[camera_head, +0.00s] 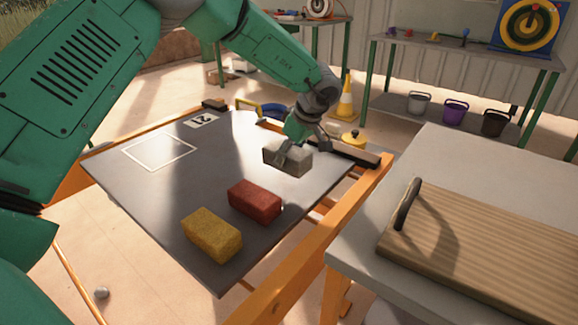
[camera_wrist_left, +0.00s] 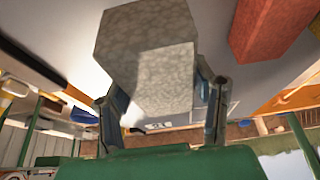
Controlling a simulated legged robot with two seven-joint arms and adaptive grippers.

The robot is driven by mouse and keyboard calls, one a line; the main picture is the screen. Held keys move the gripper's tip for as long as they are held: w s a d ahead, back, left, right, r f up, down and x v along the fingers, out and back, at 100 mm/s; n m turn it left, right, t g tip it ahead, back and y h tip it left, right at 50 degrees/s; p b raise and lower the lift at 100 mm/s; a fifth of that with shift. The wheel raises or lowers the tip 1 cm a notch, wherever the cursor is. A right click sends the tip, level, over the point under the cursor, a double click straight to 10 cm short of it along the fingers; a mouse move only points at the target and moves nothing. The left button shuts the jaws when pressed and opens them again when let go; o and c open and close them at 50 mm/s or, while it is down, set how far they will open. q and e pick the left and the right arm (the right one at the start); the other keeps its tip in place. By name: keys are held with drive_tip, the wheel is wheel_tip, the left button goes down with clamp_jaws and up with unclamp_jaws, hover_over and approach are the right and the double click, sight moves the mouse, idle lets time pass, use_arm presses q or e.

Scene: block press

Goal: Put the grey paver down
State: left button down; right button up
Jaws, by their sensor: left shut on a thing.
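The grey paver (camera_head: 288,160) is a rough block at the right part of the dark board (camera_head: 185,180). My left gripper (camera_head: 293,148) is shut on it from above. In the left wrist view the grey paver (camera_wrist_left: 155,65) sits between the two fingers of my left gripper (camera_wrist_left: 162,100). I cannot tell whether its underside touches the board or hangs just above it. A white outlined rectangle (camera_head: 160,151) is marked on the board's left part, empty. My right gripper is not in view.
A red block (camera_head: 255,201) and a yellow block (camera_head: 211,235) lie on the board nearer to me. The red block also shows in the left wrist view (camera_wrist_left: 262,28). A grey table with a wooden board (camera_head: 490,250) stands to the right. The board's middle is clear.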

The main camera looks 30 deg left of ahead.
use_arm(q)
drive_tip(key=shift+r+p, duration=0.65)
drive_tip(key=shift+r, duration=1.9)
